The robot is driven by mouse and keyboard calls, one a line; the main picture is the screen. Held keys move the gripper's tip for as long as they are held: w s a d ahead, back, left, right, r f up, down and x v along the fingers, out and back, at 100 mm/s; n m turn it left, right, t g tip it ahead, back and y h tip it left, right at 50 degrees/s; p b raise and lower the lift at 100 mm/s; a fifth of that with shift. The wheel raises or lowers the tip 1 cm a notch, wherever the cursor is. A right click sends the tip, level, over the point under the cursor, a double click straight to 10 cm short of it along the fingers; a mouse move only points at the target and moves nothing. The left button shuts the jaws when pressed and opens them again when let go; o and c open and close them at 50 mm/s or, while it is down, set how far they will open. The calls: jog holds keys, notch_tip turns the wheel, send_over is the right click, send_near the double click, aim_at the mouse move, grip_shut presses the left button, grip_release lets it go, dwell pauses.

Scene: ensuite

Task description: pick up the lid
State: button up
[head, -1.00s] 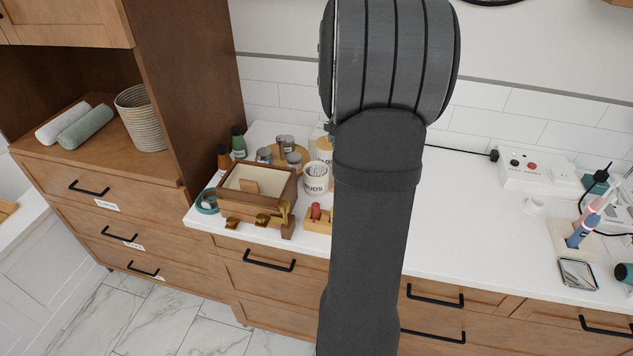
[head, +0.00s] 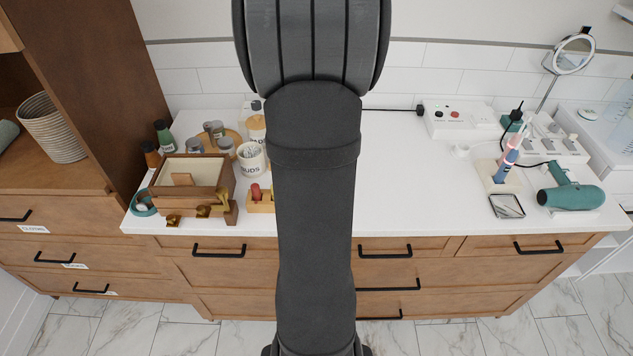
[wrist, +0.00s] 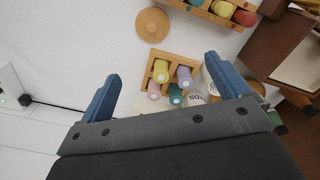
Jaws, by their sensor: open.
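A round wooden lid (wrist: 152,24) with a small knob lies flat on the white counter in the wrist view, near the top. My gripper (wrist: 163,70) is open and empty, its two blue fingers spread wide. The lid shows beyond the fingertips, apart from them, above the gap between them. In the head view my own arm covers the middle of the counter, and neither the lid nor my fingers show there. An open white jar (head: 250,160) lettered "BUDS" stands left of my arm in the head view.
A small wooden rack of coloured bottles (wrist: 160,62) shows between my fingers; another bottle rack (wrist: 212,11) is near the lid. A wooden box (head: 226,174) stands at the counter's left. A hair dryer (head: 572,196) lies at right. Counter (head: 405,190) right of my arm is clear.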

jog(key=f, duration=0.3)
jog(key=d+f+m, duration=0.1)
jog(key=f, duration=0.3)
jog(key=f+m, duration=0.1)
jog(key=f, duration=0.3)
jog(key=shift+s+d, duration=0.2)
jog(key=shift+d, duration=0.2)
jog(key=shift+w+f, duration=0.2)
jog(key=shift+f, duration=2.9)
jog(key=c, duration=1)
